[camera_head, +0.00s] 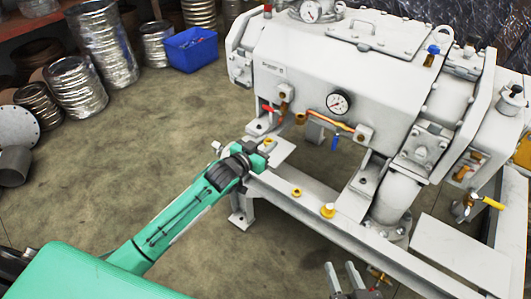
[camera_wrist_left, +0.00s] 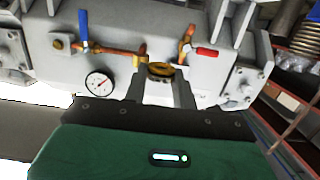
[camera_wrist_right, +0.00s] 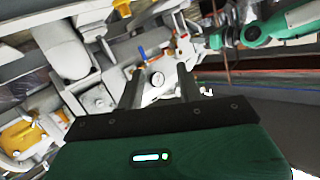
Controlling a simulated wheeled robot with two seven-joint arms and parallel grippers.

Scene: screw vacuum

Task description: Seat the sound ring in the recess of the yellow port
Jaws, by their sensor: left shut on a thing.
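My left gripper (camera_head: 264,150) is beside the left end of the grey machine, above its base frame. In the left wrist view it is shut on a brass-coloured ring (camera_wrist_left: 160,69), seen between its fingertips. The ring is tiny and partly hidden in the head view. A yellow port (camera_head: 328,210) with a pale top stands on the frame rail, right of and nearer than the left gripper. A smaller yellow fitting (camera_head: 297,192) is on the same rail; I cannot tell which has the recess. My right gripper (camera_head: 345,276) is open and empty at the bottom of the head view.
The grey machine (camera_head: 330,75) fills the back right, with a pressure gauge (camera_head: 338,102), a red-handled valve (camera_head: 270,110) and a blue handle (camera_head: 335,143). A blue bin (camera_head: 190,50) and foil-wrapped coils (camera_head: 103,45) stand at the back left.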

